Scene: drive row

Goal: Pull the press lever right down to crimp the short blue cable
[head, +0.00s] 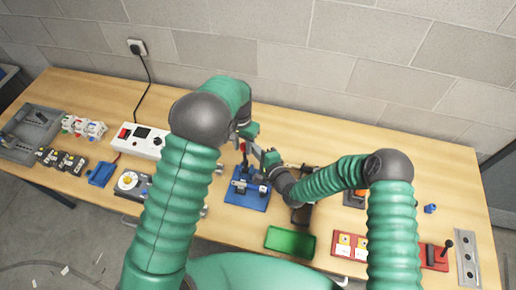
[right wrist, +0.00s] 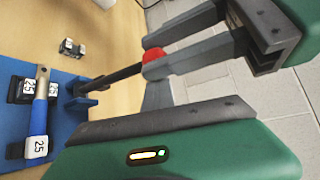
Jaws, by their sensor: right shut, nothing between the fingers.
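The press is on a blue base (head: 246,201) near the middle of the bench. Its dark lever (right wrist: 112,78) stands up from a blue bracket and ends in a red knob (right wrist: 153,57), also visible in the head view (head: 243,147). My left gripper (head: 246,140) is at the knob, a finger on each side in the right wrist view; whether it clamps the knob is unclear. My right gripper (head: 258,151) is shut and empty close beside; its grey fingers (right wrist: 158,94) show near the knob. A short blue cable (right wrist: 39,117) lies across blocks marked 25 on the press.
A green tray (head: 290,242) is at the front edge. A white control box (head: 140,141), black blocks (head: 60,160) and a grey crate (head: 30,135) are at left.

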